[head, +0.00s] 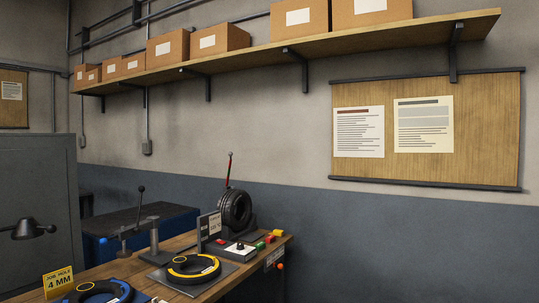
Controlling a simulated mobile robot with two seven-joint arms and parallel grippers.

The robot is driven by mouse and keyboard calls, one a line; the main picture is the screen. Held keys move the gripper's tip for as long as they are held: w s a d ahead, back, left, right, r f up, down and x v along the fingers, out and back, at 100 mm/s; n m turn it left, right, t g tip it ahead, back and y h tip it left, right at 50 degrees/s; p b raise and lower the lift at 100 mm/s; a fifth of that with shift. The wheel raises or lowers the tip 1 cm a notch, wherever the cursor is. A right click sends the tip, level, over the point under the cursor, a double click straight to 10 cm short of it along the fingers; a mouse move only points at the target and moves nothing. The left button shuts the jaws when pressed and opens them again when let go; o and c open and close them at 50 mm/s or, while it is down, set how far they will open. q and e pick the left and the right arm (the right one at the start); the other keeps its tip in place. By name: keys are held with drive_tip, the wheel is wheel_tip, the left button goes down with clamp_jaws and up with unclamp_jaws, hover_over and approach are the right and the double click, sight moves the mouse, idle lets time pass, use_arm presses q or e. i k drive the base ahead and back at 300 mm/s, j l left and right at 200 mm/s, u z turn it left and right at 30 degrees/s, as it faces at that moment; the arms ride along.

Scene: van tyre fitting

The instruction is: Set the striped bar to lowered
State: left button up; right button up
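A thin red bar (228,172) with a dark tip stands nearly upright behind the small black tyre (235,209) on the workbench (187,240). It leans slightly and is raised. It is too small here to make out stripes, and its lower end is hidden by the tyre. I see no other bar that is clearly striped. Neither of my grippers is in view.
Yellow-marked black rings (193,268) lie on the bench, with a lever stand (154,240) behind. A control box (239,248) and coloured blocks sit at the right end. A yellow sign (58,282) stands front left. A grey cabinet (40,190) is at left.

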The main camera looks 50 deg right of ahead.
sight(230, 154)
drive_tip(key=i+l+z, duration=0.3)
drive_tip(key=l+z, duration=0.2)
drive_tip(key=i+l+z, duration=0.45)
drive_tip(key=i+l, duration=0.3)
drive_tip(key=i+l+z, duration=0.15)
drive_tip(key=i, duration=0.35)
drive_tip(key=i+l, duration=0.2)
drive_tip(key=l, duration=0.2)
drive_tip(key=i+l, duration=0.15)
drive_tip(key=l, duration=0.25)
drive_tip(key=i+l, duration=0.2)
drive_tip(key=l, duration=0.25)
drive_tip(key=i+l+z, duration=0.1)
drive_tip(key=l, duration=0.3)
drive_tip(key=i+l, duration=0.25)
drive_tip(key=l, duration=0.15)
drive_tip(key=i+l, duration=0.2)
drive_tip(key=l, duration=0.2)
drive_tip(key=i+l, duration=0.15)
drive_tip(key=l, duration=0.25)
